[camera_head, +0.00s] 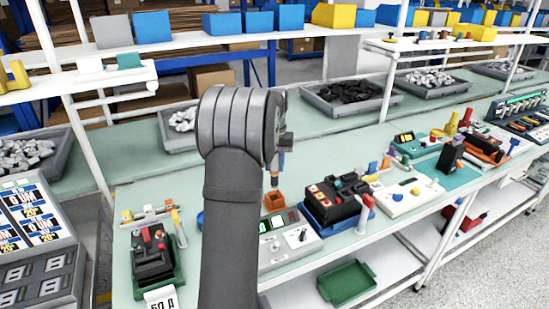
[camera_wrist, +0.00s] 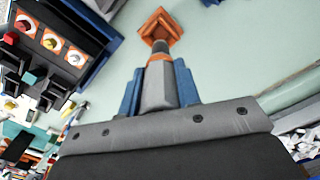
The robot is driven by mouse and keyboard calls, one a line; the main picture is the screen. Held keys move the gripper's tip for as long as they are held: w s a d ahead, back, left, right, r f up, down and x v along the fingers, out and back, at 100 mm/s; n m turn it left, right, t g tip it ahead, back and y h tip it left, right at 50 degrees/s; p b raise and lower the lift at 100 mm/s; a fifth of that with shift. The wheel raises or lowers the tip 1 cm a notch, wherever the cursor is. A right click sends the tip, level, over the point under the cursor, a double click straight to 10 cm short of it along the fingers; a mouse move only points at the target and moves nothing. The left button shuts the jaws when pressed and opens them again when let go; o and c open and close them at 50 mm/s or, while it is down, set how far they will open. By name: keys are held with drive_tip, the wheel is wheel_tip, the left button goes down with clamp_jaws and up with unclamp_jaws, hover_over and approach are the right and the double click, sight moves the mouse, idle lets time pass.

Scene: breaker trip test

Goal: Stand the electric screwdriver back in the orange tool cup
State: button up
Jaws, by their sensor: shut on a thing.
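My gripper (camera_wrist: 158,88) is shut on the electric screwdriver (camera_wrist: 159,76), which has a grey body, an orange band and a dark nose. Its blue fingers press on both sides of the body. In the head view the screwdriver (camera_head: 281,161) hangs nearly upright, nose down, partly hidden behind my arm. The orange tool cup (camera_head: 274,202) stands on the bench right below it. In the wrist view the nose overlaps the near side of the cup (camera_wrist: 160,22). The nose looks just above the cup's mouth; I cannot tell whether the tip is inside.
A white meter box (camera_head: 288,240) stands just in front of the cup. A blue-based breaker unit (camera_head: 335,203) is close on the right. A black device on a green base (camera_head: 154,258) sits at the left. Grey parts bins line the back.

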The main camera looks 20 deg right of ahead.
drive_tip(key=shift+f, duration=1.4)
drive_tip(key=shift+f, duration=2.75)
drive_tip(key=o, duration=1.1)
wheel_tip(320, 180, up, 18)
drive_tip(key=shift+f, duration=0.25)
wheel_tip(320, 180, down, 18)
drive_tip(key=shift+r, duration=0.45)
